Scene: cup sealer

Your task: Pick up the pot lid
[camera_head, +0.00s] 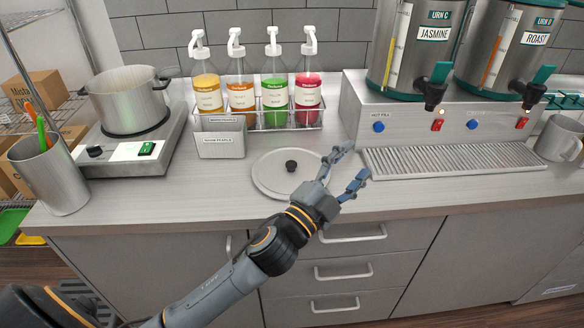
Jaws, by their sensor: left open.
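The pot lid (272,174) is a round, flat, light grey disc with a small black knob (291,166) in its middle. It lies on the counter below the syrup bottles. My left gripper (351,166) is open and empty. It is at the right side of the lid, its fingers pointing up and to the right, apart from the knob. It covers part of the lid's right edge. My right gripper is not in view.
A pot (130,101) stands on a burner (128,150) at the left, beside a grey utensil cup (50,176). Several pump bottles stand in a rack (290,124) behind the lid. A drip tray (455,158) under two urns is at the right. The counter's front strip is clear.

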